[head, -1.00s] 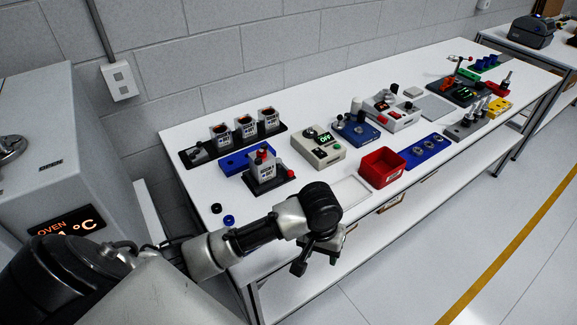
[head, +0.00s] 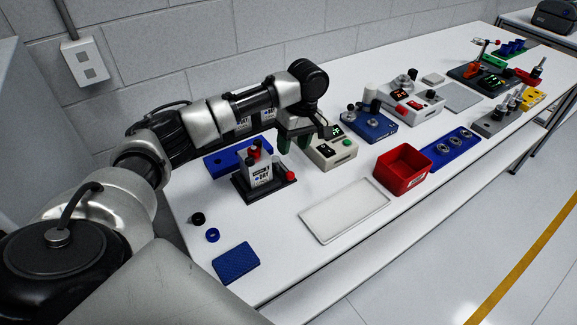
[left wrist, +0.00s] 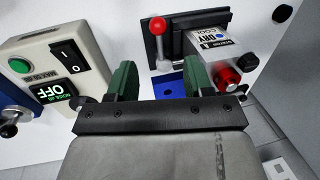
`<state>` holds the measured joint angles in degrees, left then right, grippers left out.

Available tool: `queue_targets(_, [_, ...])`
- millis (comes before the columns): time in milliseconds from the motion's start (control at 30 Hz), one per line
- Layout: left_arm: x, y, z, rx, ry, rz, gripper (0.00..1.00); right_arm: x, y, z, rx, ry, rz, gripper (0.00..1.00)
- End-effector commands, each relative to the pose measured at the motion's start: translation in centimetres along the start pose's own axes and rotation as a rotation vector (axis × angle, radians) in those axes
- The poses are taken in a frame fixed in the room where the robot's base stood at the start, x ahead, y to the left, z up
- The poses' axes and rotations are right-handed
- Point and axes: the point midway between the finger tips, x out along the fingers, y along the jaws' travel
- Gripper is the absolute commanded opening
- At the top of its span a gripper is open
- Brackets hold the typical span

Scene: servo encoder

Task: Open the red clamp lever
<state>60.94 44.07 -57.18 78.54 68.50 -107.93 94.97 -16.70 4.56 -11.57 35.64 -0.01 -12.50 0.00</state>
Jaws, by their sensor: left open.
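The red clamp lever (head: 290,176) is a red ball on a short rod at the right end of a black fixture (head: 285,189). In the left wrist view, its ball and metal rod (left wrist: 158,27) stand just beyond my fingertips. A grey labelled unit (head: 258,176) with a red knob sits in the fixture; it also shows in the left wrist view (left wrist: 208,43). My left gripper (head: 294,143) is open and empty, its green fingers (left wrist: 160,75) behind and above the lever, apart from it. My right gripper is not in view.
A beige box with a green-lit display (head: 338,152) stands close to the right of my gripper. A blue tray (head: 222,162) lies behind the fixture. A red bin (head: 403,170) and white tray (head: 345,211) are to the right.

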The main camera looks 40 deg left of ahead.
Motion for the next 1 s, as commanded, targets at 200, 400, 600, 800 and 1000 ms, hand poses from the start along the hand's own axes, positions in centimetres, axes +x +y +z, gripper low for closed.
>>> queue_targets(200, [4.4, -0.1, -0.1, -0.001, 0.000, -0.004, 0.51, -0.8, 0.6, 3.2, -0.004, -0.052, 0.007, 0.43])
queue_targets(400, [7.2, -0.1, 0.0, 0.000, 0.000, -0.002, 0.51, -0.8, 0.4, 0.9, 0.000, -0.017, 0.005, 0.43])
queue_targets(600, [8.2, -0.1, 0.0, 0.001, 0.001, -0.001, 0.51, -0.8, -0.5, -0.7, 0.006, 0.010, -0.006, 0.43])
queue_targets(800, [8.3, 0.0, 0.0, 0.001, 0.001, 0.000, 0.51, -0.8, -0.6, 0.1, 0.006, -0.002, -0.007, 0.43])
queue_targets(1000, [8.2, 0.0, 0.0, 0.002, 0.001, 0.000, 0.25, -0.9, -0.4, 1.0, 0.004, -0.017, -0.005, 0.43])
